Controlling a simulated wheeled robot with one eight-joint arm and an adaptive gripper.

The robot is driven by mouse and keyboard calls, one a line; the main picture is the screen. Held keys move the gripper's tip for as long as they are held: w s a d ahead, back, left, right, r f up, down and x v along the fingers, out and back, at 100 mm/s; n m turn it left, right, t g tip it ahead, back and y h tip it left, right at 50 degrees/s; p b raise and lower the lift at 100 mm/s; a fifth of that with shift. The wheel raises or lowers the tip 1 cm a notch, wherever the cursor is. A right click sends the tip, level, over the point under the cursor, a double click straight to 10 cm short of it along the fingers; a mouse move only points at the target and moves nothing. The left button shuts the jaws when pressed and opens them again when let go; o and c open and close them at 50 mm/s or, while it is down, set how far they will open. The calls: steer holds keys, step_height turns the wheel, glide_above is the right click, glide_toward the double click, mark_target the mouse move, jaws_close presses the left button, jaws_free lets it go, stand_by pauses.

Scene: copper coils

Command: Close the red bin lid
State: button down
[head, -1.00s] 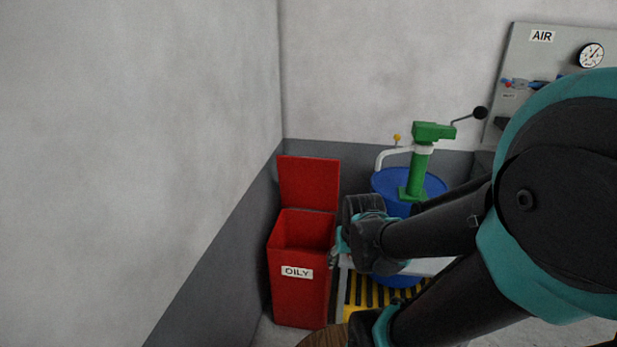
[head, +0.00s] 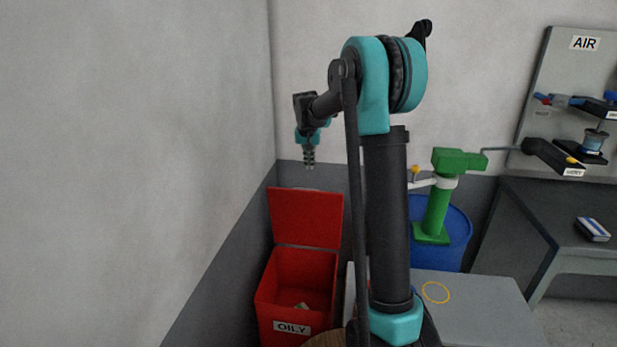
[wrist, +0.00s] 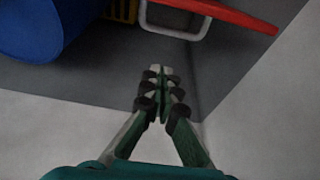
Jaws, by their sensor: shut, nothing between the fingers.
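The red bin (head: 262,297), labelled OILY, stands in the corner at the lower middle of the head view. Its red lid (head: 305,218) is up, standing tilted back at the bin's rear edge. Some pale stuff shows inside the bin. My gripper (head: 309,167) is shut and empty, pointing down above the lid's top edge in the head view. In the wrist view, my gripper (wrist: 162,72) is shut against a grey background. The lid (wrist: 225,14) shows there as a thin red strip near the top, apart from the fingers.
A blue drum (head: 456,240) with a green pump (head: 437,200) stands right of the bin. A grey surface (head: 470,290) with a yellow ring lies at the lower right. Walls close off the left and back. A workbench (head: 530,215) is at the far right.

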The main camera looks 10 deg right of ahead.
step_height(320, 180, down, 9)
steer(key=shift+w+a, duration=0.25)
steer(key=shift+w, duration=0.15)
stand_by(0.5)
steer(key=shift+f, duration=0.1)
